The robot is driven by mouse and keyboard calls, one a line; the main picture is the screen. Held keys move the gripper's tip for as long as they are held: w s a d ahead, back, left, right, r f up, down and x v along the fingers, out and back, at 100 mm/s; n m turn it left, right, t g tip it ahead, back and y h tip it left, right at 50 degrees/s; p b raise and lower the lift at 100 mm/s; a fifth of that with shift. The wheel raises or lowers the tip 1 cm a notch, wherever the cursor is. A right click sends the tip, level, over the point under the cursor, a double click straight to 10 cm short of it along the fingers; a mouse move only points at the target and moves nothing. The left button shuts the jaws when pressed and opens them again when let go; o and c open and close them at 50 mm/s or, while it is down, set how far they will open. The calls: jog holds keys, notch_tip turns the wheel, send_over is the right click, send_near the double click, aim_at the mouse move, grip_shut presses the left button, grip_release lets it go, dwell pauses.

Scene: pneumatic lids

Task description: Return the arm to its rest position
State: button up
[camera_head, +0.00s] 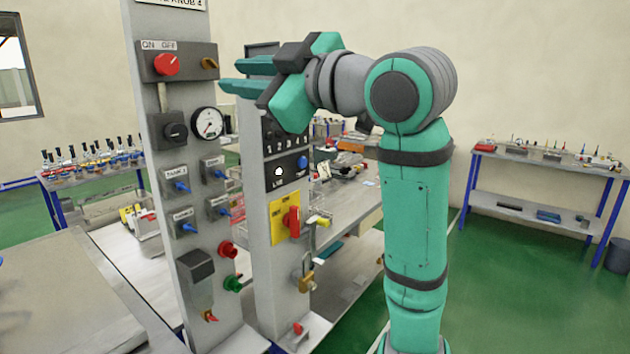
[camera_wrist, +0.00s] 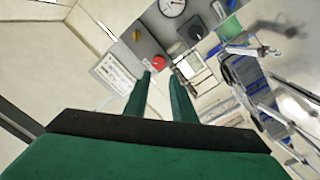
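My arm is raised in the head view, with its green upper link upright and the forearm reaching left. My gripper (camera_head: 231,75) points left at the height of the upper panels, its two green fingers apart with nothing between them. In the wrist view my gripper (camera_wrist: 160,72) also shows an empty gap between the fingers. The red ON/OFF knob (camera_head: 166,65) is on the left panel, left of the fingertips. In the wrist view the red knob (camera_wrist: 158,62) shows just beyond the gap, and I see no contact.
The left panel (camera_head: 150,140) carries a gauge (camera_head: 207,122), several blue valves and coloured buttons. A second panel (camera_head: 262,220) with a red switch (camera_head: 291,221) stands below my gripper. A side table (camera_head: 545,158) is at the right. Green floor is open to the right of my arm.

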jog(key=w+d+f+m+t+h, duration=0.1)
jog(key=w+f+m+t, duration=0.2)
jog(key=f, duration=0.5)
jog(key=w+d+f+m, duration=0.2)
jog(key=w+f+m, duration=0.15)
jog(key=f, duration=0.55)
jog(key=w+d+f+m+t+h, duration=0.1)
jog(key=w+f+m+t, duration=0.2)
jog(key=f, duration=0.5)
jog(key=s+d+f+m+h, duration=0.2)
jog(key=f+m+h, duration=0.15)
jog(key=f, duration=1.05)
jog(key=s+d+f+m+h, duration=0.1)
jog(key=d+f+m+h, duration=0.2)
jog(key=f, duration=1.1)
jog(key=s+f+m+h, duration=0.4)
jog(key=s+f+h, duration=0.1)
jog(key=s+f, duration=1.55)
jog(key=s+d+r+n+g, duration=0.1)
jog(key=s+g, duration=0.1)
jog(key=s, duration=2.5)
jog(key=shift+h, duration=0.35)
